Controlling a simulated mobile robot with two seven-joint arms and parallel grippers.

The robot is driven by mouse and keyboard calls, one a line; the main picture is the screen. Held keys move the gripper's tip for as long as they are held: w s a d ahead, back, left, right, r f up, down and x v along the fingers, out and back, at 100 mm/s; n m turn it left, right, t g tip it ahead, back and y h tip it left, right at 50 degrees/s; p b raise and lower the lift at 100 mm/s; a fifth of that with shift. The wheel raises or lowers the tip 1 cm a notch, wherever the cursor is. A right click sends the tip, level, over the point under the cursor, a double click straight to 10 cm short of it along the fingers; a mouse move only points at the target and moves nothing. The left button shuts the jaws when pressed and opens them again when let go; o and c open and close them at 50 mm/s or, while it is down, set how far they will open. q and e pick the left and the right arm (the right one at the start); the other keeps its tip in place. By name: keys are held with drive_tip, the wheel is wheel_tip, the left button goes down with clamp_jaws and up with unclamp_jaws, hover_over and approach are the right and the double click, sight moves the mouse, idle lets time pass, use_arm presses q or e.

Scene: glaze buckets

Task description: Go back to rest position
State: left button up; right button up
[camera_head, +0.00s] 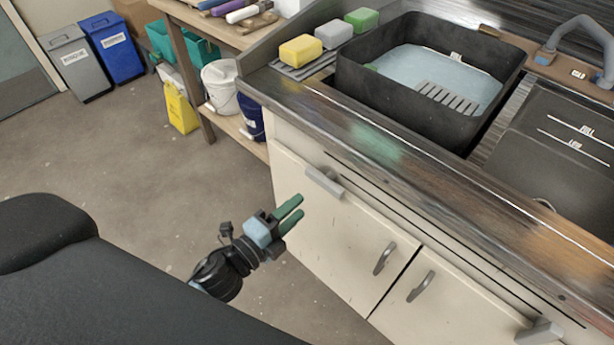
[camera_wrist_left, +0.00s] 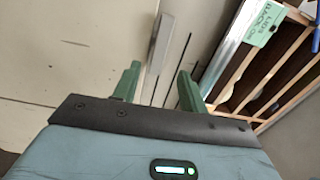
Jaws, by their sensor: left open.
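My left gripper (camera_head: 290,213) is in the lower middle of the head view, in front of the cream cabinet under the sink counter. Its two green fingers are apart with nothing between them. In the left wrist view the fingers (camera_wrist_left: 158,88) also stand apart and empty, with a pale cabinet front and a grey handle beyond them. It cannot be told from the head view how close the fingers are to the cabinet. My right gripper is not in view.
The cream cabinet (camera_head: 335,235) has protruding handles (camera_head: 385,258). Above it, the counter holds a black basin (camera_head: 365,85) and sponges (camera_head: 301,50). A shelf with buckets (camera_head: 221,87), a yellow sign (camera_head: 180,107) and bins (camera_head: 112,47) stand behind. The floor at left is clear.

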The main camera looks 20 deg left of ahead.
use_arm(q)
drive_tip(key=s+f+n+g+y+p, duration=0.1)
drive_tip(key=s+f+n+g+p, duration=0.1)
drive_tip(key=s+n, duration=0.4)
drive_tip(key=s+a+f+n+g+y+p, duration=0.1)
drive_tip(key=s+n+p, duration=0.4)
drive_tip(key=s, duration=0.7)
drive_tip(key=s+a+f+n+g+y+p, duration=0.1)
drive_tip(key=s+f+n+g+y+p, duration=0.1)
drive_tip(key=s+n, duration=0.7)
wheel_tip(320, 180, down, 2)
drive_tip(key=g+p, duration=0.1)
drive_tip(key=g, duration=0.2)
drive_tip(key=shift+s, duration=0.4)
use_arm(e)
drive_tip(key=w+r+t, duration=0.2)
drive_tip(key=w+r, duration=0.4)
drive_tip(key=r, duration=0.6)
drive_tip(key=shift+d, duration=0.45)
